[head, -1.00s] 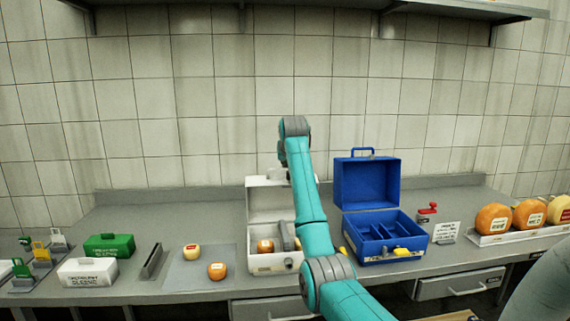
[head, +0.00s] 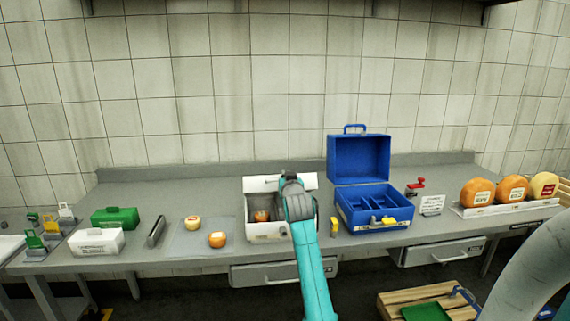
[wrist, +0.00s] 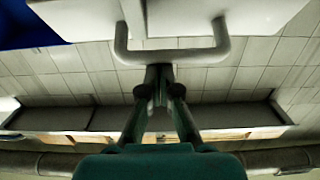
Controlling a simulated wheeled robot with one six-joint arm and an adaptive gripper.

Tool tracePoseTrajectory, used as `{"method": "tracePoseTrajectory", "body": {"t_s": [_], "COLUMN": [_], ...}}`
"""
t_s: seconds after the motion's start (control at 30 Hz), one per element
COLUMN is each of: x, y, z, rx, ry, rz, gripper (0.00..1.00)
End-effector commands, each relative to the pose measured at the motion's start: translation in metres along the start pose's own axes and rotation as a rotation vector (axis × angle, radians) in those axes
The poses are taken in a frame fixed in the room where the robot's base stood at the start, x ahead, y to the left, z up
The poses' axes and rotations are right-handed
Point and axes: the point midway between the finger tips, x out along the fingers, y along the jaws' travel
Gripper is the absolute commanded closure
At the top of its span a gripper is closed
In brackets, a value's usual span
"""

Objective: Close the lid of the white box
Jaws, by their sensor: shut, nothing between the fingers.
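The white box (head: 264,231) stands on the counter left of the blue box, with an orange cheese wheel (head: 262,216) inside. Its white lid (head: 262,184) shows as a narrow strip above the open interior, seemingly tilted forward over it and not shut. In the wrist view the pale lid (wrist: 250,18) fills the top, with its grey handle (wrist: 172,57) hanging below. My gripper (wrist: 160,78) is shut and empty, its fingertips close to the handle; I cannot tell whether they touch. In the head view my arm hides the fingers and the lid's right part.
An open blue box (head: 372,212) stands close on the right. A mat (head: 190,245) with two small cheeses lies left. Green (head: 115,216) and white (head: 98,242) small boxes are farther left. Large cheese wheels (head: 511,190) sit on a tray at right. A pallet (head: 395,304) is on the floor.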

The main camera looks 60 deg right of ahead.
Motion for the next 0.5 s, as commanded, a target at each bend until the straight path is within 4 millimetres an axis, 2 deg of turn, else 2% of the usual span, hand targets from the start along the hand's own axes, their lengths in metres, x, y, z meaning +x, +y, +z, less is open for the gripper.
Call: {"method": "tracePoseTrajectory", "body": {"t_s": [0.03,0.27,0.5], "x": [-0.005,-0.024,-0.040], "y": [0.000,0.000,0.000], "z": [0.012,0.045,0.080], "rx": [-0.002,-0.003,-0.002], "ry": [0.027,0.176,0.170], "rz": [0.000,-0.001,-0.001], "gripper": [1.00,1.00,1.00]}}
